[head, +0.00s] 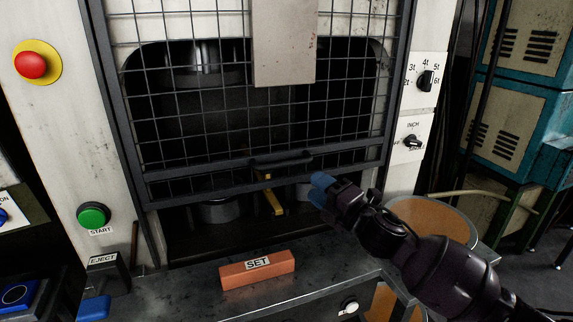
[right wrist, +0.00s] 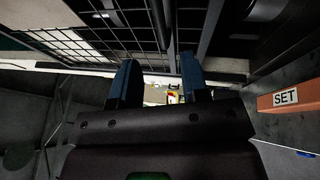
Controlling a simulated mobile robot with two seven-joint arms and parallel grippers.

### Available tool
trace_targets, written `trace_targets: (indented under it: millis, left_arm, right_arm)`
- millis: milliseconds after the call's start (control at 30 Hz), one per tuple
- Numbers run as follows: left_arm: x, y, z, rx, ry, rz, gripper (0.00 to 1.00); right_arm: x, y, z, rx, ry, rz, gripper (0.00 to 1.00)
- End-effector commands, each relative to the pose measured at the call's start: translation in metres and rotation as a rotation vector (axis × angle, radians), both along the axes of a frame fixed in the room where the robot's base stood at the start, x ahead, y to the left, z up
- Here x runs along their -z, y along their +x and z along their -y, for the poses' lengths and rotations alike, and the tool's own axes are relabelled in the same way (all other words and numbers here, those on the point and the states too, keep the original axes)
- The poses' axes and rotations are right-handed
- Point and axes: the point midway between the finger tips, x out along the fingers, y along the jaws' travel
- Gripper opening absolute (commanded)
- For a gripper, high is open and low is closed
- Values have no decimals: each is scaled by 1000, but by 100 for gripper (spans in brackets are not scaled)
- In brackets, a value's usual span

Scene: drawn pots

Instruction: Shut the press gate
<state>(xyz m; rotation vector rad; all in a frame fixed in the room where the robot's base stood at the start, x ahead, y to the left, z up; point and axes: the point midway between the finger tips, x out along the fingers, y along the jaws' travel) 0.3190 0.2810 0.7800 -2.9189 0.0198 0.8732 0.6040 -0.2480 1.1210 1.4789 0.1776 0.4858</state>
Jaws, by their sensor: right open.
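The press gate is a wire-mesh panel in a dark frame (head: 143,190) across the front of the press. A gap shows below its lower edge. A dark bar handle (head: 280,159) sits on its lower rail. My right gripper (head: 322,188) has blue fingers and is just below and right of the handle, near the lower rail. In the right wrist view its two fingers (right wrist: 157,82) stand apart with nothing gripped between them. The gate's mesh (right wrist: 85,42) shows above left there. Contact with the gate cannot be told. My left gripper is not in view.
An orange SET block (head: 257,269) lies on the grey bench in front. A yellow bar (head: 271,195) stands under the gate. A grey plate (head: 284,45) hangs before the mesh. A green START button (head: 93,216) and EJECT box (head: 108,272) are left. A round orange-topped drum is right.

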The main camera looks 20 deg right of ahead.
Motion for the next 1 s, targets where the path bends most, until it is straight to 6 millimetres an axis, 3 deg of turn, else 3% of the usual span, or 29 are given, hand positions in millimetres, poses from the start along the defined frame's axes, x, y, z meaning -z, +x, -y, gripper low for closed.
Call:
trace_targets:
  millis: [267,700,1000]
  left_arm:
    - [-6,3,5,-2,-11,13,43]
    - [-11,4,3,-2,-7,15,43]
    - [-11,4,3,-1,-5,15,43]
  right_arm:
    - [-4,15,-6,-1,24,-9,42]
    - [-16,74,-34,-2,22,-8,42]
    - [-19,96,-44,-1,21,-10,42]
